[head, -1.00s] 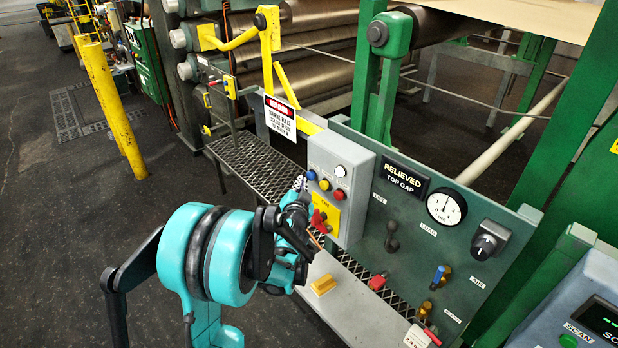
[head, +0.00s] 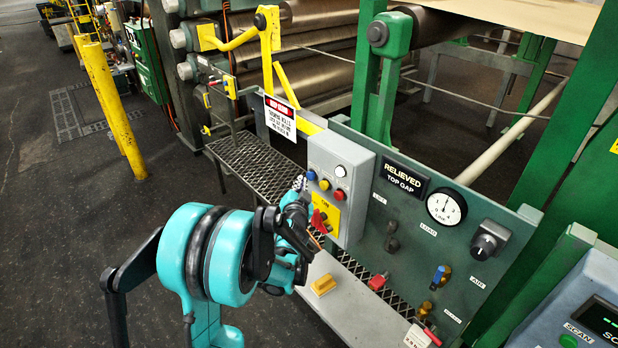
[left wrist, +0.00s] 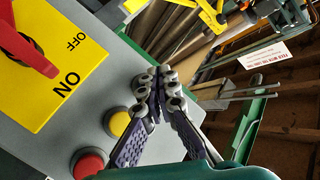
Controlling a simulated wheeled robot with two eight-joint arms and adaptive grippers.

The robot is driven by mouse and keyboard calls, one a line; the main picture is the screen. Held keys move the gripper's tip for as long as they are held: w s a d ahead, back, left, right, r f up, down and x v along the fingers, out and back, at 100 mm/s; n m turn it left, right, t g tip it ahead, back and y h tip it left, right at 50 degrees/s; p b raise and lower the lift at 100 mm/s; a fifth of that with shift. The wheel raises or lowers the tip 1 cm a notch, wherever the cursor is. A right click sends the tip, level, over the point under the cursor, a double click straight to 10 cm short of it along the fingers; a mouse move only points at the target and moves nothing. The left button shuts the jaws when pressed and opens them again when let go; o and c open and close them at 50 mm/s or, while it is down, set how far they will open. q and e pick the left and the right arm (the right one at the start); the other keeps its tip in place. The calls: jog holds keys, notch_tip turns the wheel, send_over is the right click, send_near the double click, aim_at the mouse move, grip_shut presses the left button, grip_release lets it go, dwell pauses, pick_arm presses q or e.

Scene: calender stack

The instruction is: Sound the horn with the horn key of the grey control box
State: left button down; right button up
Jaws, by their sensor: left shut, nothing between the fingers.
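The grey control box (head: 350,168) has a white button (head: 341,171), a blue button (head: 312,175), a yellow button (head: 324,185) and a red button (head: 339,195) on its face. Below them a red rotary handle (head: 319,221) sits on a yellow ON/OFF plate. I cannot read which button is the horn key. My left gripper (head: 299,184) is shut and empty, its tips just left of the blue button in the head view. In the left wrist view the tips (left wrist: 160,90) are close to the box beside the yellow button (left wrist: 117,121); contact cannot be told. The blue button is not visible there.
A green panel (head: 400,285) with levers, a gauge (head: 446,207) and a knob (head: 488,240) stands to the right. A yellow block (head: 323,285) lies on the grey ledge below the box. Machine rollers are behind; a yellow post (head: 115,110) stands on open floor at left.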

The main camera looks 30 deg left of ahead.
pick_arm(q)
jog(key=shift+w, duration=0.1)
jog(key=shift+w+d, duration=0.15)
jog(key=shift+w, duration=0.15)
jog(key=shift+w+d, duration=0.2)
jog(key=shift+w, duration=0.3)
dwell(0.7)
dwell(0.3)
jog(key=shift+s+a+b, duration=0.35)
jog(key=shift+s+b, duration=0.1)
jog(key=shift+s, duration=0.45)
jog(key=s, duration=0.1)
jog(key=s+a, duration=0.1)
jog(key=s, duration=0.1)
jog(key=s+a, duration=0.1)
jog(key=shift+s, duration=0.3)
